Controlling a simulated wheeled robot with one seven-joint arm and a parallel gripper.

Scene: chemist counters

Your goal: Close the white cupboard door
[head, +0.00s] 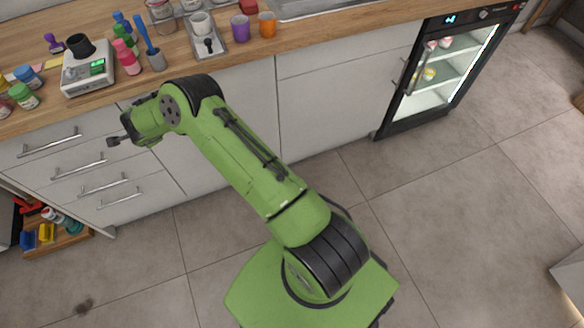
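White cupboard fronts run under the wooden counter. One white door panel (248,112) is partly behind my arm, and another white panel (335,112) is to its right. Both look about flush with the counter front. I see no clear gap, and I cannot tell which one is the task's door or whether it stands ajar. My gripper (113,141) is at the left, in front of the drawers and below the counter edge. It points left and touches no door that I can see. Its fingers are too small to tell open from shut.
A lit glass-front fridge (437,72) is at the right. A scale (88,70), cups and bottles crowd the counter.

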